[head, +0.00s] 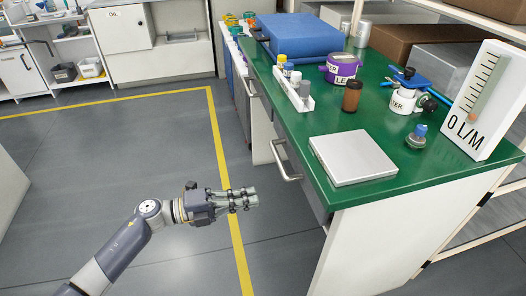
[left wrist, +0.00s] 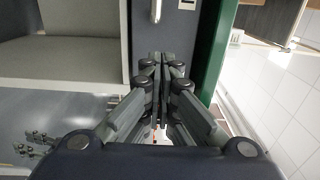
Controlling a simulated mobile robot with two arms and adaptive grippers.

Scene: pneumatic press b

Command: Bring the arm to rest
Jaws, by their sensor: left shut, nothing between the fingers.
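My left gripper (head: 238,199) is shut and empty. In the head view it hangs over the grey floor, left of the green-topped bench (head: 318,180), with its fingers pointing right toward the bench. It is apart from the bench. In the left wrist view the fingers of my left gripper (left wrist: 160,62) are together, with a drawer handle (left wrist: 156,10) and the green bench edge beyond them.
The bench carries a white plate (head: 352,158), a brown jar (head: 352,96), a purple pot (head: 342,68), a blue case (head: 300,36) and a flow meter (head: 484,100). A drawer handle (head: 284,160) sticks out on its left side. The floor (head: 110,150) left of my gripper is clear.

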